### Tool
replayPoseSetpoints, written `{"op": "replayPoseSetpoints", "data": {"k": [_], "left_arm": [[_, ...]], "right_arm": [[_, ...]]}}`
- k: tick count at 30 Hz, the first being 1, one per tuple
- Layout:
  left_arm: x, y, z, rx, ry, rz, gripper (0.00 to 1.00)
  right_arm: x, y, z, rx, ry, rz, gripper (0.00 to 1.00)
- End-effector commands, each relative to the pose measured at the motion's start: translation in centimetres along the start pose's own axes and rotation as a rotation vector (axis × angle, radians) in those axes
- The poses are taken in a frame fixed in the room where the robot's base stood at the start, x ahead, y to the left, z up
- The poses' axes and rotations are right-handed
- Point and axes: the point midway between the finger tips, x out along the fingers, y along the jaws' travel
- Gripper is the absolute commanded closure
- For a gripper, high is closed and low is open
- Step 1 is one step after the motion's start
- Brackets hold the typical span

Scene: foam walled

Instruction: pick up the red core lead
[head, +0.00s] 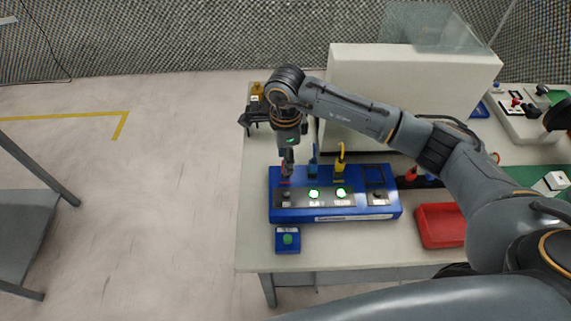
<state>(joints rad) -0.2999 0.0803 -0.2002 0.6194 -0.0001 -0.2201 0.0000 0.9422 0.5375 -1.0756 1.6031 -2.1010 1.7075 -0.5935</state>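A red lead plug (286,171) shows at the left socket of the blue panel box (322,217), largely hidden by my gripper. My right gripper (288,163) comes down from above onto this plug, with its fingers at or around it. The fingers are seen edge-on and small, so I cannot tell whether they are closed on it. A blue lead plug (313,168) and a yellow lead plug (340,161) stand upright in the sockets to the right. Two green lights glow below them. My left gripper is not in view.
A small blue box with a green button (288,240) lies in front of the panel box. A red tray (440,226) is at its right. A large white cabinet (350,80) stands behind. Another red item (411,174) lies beside the panel.

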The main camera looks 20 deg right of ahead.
Motion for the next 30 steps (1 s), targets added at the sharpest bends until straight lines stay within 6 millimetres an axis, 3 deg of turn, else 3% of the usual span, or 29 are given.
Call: {"op": "replayPoseSetpoints", "data": {"k": [1, 6, 20, 25, 30], "left_arm": [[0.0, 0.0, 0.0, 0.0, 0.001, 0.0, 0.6], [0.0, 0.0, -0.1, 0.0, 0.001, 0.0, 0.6], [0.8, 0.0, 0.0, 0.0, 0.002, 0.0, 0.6], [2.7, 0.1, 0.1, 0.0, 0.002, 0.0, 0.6], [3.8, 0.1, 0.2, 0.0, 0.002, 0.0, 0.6]], "right_arm": [[0.0, 0.0, 0.0, 0.0, 0.0, 0.0, 0.71], [0.0, 0.0, 0.0, 0.0, 0.0, 0.0, 1.0], [-0.7, -0.1, 0.1, -0.001, -0.003, -0.004, 1.0], [-2.8, -0.1, 0.1, -0.002, -0.002, -0.007, 1.0], [-6.3, 2.8, -0.1, -0.005, -0.003, -0.008, 1.0]]}}
